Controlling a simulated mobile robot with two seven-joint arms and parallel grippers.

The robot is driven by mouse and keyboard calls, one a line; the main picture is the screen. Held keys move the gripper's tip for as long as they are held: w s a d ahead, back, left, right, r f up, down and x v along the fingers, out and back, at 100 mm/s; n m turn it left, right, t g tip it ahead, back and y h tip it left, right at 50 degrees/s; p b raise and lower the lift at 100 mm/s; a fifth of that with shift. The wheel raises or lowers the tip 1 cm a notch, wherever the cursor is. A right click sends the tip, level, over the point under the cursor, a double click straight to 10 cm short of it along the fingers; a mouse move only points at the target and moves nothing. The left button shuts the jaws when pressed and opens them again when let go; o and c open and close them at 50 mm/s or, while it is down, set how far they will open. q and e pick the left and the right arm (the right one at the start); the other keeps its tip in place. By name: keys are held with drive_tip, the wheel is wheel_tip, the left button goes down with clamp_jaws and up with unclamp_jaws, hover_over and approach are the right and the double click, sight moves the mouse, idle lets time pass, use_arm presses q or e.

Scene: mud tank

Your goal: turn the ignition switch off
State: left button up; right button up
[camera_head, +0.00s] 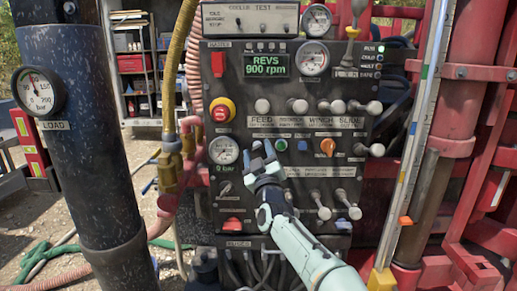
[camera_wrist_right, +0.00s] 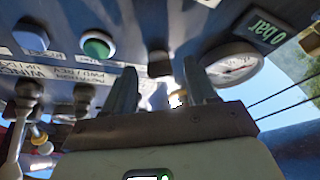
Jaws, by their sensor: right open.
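The control panel (camera_head: 340,110) stands upright in front of me. My right gripper (camera_head: 262,152) is open at its middle row, between the pressure gauge (camera_head: 223,150) and the green button (camera_head: 281,145). In the right wrist view, my right gripper's two fingers (camera_wrist_right: 160,92) point at the panel. A small dark fitting (camera_wrist_right: 160,63), possibly the ignition switch, lies between and just beyond the fingertips. My left gripper is not in view.
The display (camera_head: 265,65) reads 900 rpm. Hoses (camera_head: 167,165) and a dark column (camera_head: 85,130) stand left; a red frame (camera_head: 470,140) stands right.

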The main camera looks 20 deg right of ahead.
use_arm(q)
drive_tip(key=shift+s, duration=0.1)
use_arm(e)
drive_tip(key=shift+s, duration=0.1)
drive_tip(key=c, duration=1.1)
drive_tip(key=shift+o, duration=0.2)
drive_tip(key=shift+d+n, duration=0.1)
drive_tip(key=shift+n, duration=0.3)
drive_tip(key=n+y, duration=0.2)
drive_tip(key=n, duration=0.1)
drive_tip(key=shift+s+d+r+n+g, duration=0.1)
drive_tip(key=shift+r+n+g, duration=0.1)
drive_tip(key=shift+n+g, duration=0.15)
drive_tip(key=shift+r+n+g+y, duration=0.1)
drive_tip(key=shift+n+g+y, duration=0.25)
drive_tip(key=shift+n, duration=0.7)
drive_tip(key=n, duration=0.1)
drive_tip(key=n+g+p, duration=0.1)
drive_tip(key=n, duration=0.1)
drive_tip(key=n+y, duration=0.1)
drive_tip(key=shift+d+r+n+g+p, duration=0.15)
drive_tip(key=shift+r+n+g+p, duration=0.1)
drive_tip(key=shift+n+g+p, duration=0.05)
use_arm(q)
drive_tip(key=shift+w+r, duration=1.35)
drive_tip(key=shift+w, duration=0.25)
use_arm(e)
drive_tip(key=shift+n+g, duration=0.3)
drive_tip(key=shift+n, duration=0.8)
